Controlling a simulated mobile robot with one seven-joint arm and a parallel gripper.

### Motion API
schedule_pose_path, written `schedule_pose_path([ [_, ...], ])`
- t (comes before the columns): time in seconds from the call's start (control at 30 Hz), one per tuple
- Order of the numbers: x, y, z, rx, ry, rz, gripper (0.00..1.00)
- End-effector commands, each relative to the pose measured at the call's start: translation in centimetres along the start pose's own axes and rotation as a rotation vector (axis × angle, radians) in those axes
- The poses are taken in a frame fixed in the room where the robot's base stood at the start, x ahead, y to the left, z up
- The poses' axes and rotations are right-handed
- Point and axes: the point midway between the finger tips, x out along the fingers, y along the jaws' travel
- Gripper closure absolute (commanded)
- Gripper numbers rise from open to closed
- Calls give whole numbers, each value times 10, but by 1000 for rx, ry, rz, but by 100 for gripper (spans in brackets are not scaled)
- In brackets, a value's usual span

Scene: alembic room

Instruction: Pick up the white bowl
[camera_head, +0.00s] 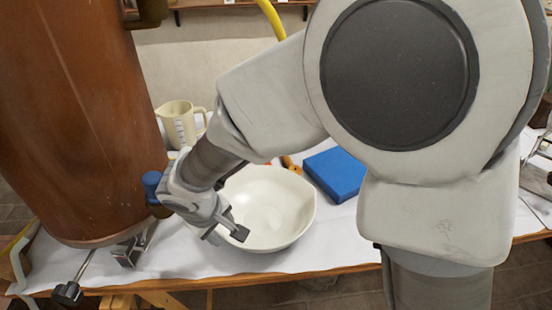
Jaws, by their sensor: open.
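The white bowl (270,205) stands upright on the white-covered table and looks empty. My arm reaches across the view from the upper right and hides part of the bowl's left and back side. My gripper (226,236) is open at the bowl's front left. One dark fingertip shows against the inside of the bowl, and the other is near or outside the left rim. I cannot tell whether either finger touches the bowl.
A large copper-brown vessel (80,120) stands close on the left, with a blue knob (151,187) near my wrist. A measuring jug (180,122) stands behind. A blue box (337,174) lies right of the bowl. The white table cover (330,245) is clear in front right.

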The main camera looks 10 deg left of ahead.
Motion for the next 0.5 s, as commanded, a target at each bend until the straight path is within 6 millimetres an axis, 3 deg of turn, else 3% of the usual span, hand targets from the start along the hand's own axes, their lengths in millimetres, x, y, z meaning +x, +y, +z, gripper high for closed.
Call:
schedule_pose_path([
  [0.5,54,-3,3,-1,-1,0,47],
])
